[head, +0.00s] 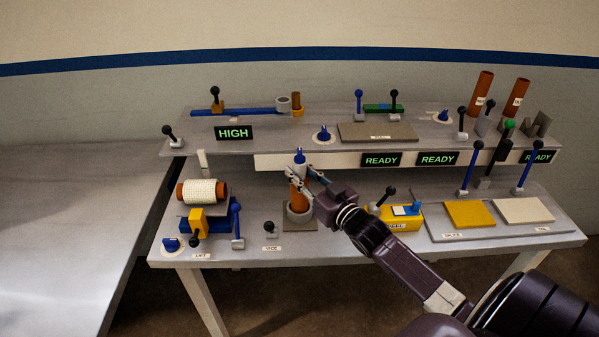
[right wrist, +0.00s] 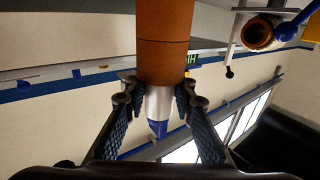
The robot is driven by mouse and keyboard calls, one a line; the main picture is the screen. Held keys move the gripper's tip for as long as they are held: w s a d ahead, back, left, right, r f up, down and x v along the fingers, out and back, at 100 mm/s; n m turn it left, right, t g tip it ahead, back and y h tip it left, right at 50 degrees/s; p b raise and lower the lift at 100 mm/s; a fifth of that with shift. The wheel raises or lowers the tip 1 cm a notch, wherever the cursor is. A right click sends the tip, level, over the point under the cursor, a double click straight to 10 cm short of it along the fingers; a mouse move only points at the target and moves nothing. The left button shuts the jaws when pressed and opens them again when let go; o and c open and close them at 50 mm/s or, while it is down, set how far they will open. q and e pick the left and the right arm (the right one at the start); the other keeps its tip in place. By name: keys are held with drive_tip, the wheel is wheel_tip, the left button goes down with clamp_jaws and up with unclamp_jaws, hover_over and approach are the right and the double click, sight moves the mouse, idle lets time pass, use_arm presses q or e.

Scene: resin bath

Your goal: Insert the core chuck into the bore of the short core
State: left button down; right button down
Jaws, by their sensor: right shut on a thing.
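The short core (head: 298,197), an orange-brown tube, stands upright in a grey ring-shaped holder (head: 299,215) at the front middle of the bench. The core chuck (head: 299,167), grey with a blue tip, is at the core's top end, in line with it. My right gripper (head: 306,174) is shut on the chuck. In the right wrist view, the chuck's grey body (right wrist: 159,102) meets the end of the brown tube (right wrist: 163,45), with the blue tip pointing away. How deep it sits in the bore is hidden. My left gripper is not in view.
A roller cradle with a white-wrapped core (head: 203,191) stands left of the holder. A yellow box (head: 402,218) and a yellow pad (head: 469,214) are to the right. The raised shelf (head: 290,132) behind carries levers, more blue-tipped parts and two tall tubes (head: 480,92).

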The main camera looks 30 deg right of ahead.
drive_tip(key=c, duration=1.5)
unclamp_jaws()
drive_tip(key=shift+f, duration=0.25)
drive_tip(key=shift+c, duration=0.2)
drive_tip(key=shift+f, duration=0.1)
drive_tip(key=s, duration=1.2)
drive_tip(key=shift+d, duration=0.25)
